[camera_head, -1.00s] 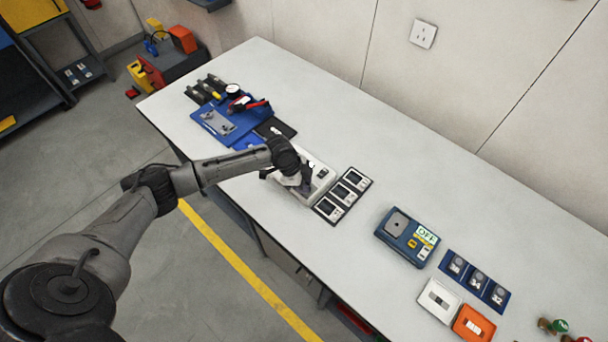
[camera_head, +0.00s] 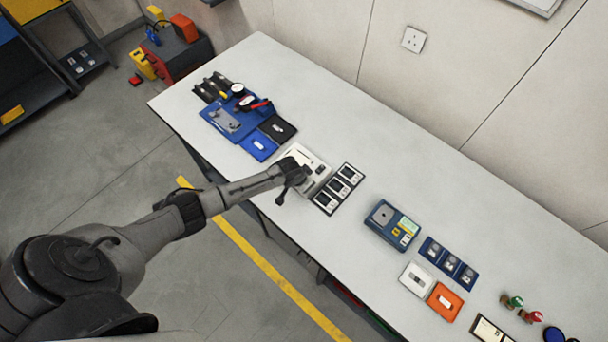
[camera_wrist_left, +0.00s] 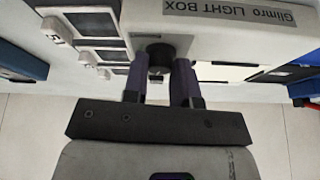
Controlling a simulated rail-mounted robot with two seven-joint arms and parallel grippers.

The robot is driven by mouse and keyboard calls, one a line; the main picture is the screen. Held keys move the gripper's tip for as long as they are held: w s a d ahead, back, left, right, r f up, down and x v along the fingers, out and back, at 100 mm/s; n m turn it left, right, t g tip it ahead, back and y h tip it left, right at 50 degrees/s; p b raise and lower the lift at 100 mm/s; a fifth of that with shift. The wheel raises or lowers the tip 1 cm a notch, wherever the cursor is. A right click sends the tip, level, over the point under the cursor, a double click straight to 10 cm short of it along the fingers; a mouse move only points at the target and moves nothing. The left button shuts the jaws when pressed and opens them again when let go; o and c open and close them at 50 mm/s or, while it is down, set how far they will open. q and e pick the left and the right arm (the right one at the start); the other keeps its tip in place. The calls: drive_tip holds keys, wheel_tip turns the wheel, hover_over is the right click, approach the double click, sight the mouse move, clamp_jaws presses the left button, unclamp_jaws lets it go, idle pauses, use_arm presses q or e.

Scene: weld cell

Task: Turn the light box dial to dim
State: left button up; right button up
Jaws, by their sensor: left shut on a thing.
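The white light box (camera_head: 318,161) sits on the bench near its front edge, partly hidden behind my left wrist. In the left wrist view the light box (camera_wrist_left: 226,40) appears upside down with its "Glimro LIGHT BOX" label. Its dark round dial (camera_wrist_left: 160,54) is on the side facing the gripper. My left gripper (camera_wrist_left: 160,75) has one finger on each side of the dial and is shut on it. In the head view my left gripper (camera_head: 293,183) is at the box's front side, its fingertips hard to make out. The dial's setting cannot be read. My right gripper is not in view.
A black tray of framed slides (camera_head: 338,188) lies right beside the light box. A blue device (camera_head: 391,226) stands farther right. Blue and black mats (camera_head: 277,129) with tools lie to the left. The back of the bench (camera_head: 400,150) is clear.

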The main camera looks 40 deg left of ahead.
use_arm(q)
drive_tip(key=shift+d+r+n+y+p, duration=0.15)
drive_tip(key=shift+n+y+p, duration=0.45)
drive_tip(key=shift+n+p, duration=0.75)
drive_tip(key=shift+n, duration=0.45)
drive_tip(key=o, duration=0.9)
drive_tip(key=shift+s+r, duration=0.2)
drive_tip(key=shift+r, duration=0.1)
drive_tip(key=p+v, duration=0.1)
drive_tip(key=v, duration=1.2)
drive_tip(key=shift+w+d, duration=0.1)
drive_tip(key=shift+w, duration=0.1)
